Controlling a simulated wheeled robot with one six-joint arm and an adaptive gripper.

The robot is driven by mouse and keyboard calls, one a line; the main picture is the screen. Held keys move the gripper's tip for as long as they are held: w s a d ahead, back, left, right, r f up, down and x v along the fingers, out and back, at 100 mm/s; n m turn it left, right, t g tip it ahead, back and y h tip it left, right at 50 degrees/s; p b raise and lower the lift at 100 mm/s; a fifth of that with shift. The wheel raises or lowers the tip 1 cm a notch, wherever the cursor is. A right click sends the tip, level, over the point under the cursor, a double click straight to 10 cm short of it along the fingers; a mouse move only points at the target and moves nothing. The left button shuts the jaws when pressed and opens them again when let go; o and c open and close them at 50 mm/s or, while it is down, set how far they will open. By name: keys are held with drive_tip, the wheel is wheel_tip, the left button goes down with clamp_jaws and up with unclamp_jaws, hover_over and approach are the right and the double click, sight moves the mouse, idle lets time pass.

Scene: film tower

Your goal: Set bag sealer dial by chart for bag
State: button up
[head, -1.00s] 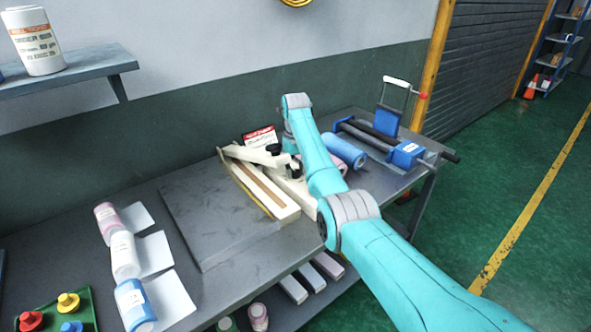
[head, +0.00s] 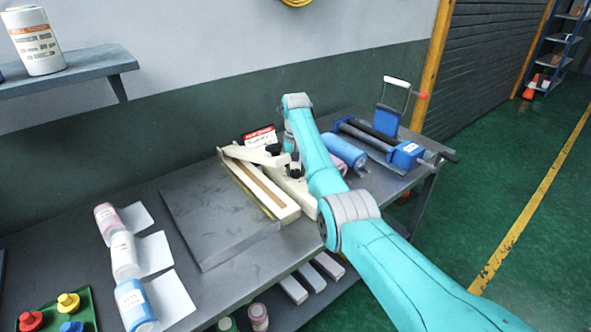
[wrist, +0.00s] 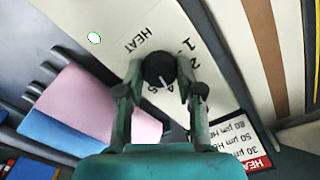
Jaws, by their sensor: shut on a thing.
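The bag sealer (head: 262,188), cream-coloured with a long brown sealing strip, stands on the grey bench. In the wrist view its cream face (wrist: 95,30) carries the word HEAT and numbers around a black dial (wrist: 160,68). My gripper (wrist: 160,88) is shut on the dial, one finger on each side. A light pointer line shows on the dial; the exact number it meets is unclear. The chart (wrist: 238,140), a white card with a red HEAT header and rows in µm, lies beside the sealer; it also shows in the head view (head: 262,138). My arm partly hides the sealer.
Pink (wrist: 95,100) and blue (wrist: 55,138) rolls lie near the gripper. A blue-and-black roller device (head: 385,145) stands at the bench's right. A flat grey plate (head: 205,215) lies before the sealer.

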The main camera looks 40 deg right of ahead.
sight(295, 171)
drive_tip(key=o, duration=1.2)
drive_tip(key=shift+c, duration=0.2)
wheel_tip(295, 171, up, 12)
